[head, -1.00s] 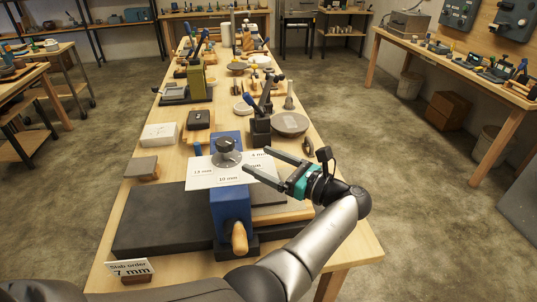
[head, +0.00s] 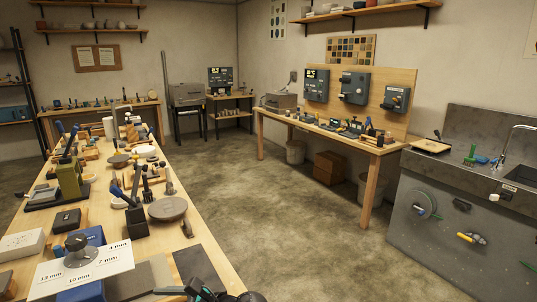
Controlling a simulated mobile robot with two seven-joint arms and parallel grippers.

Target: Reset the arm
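My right gripper is out of view.
The long wooden bench (head: 222,262) holds a round grey disc (head: 168,208), a black lever stand (head: 137,218), a white block (head: 22,245) and several tools. Open floor (head: 290,220) lies to its right. A side bench (head: 365,147) and grey sink unit (head: 450,215) stand beyond.

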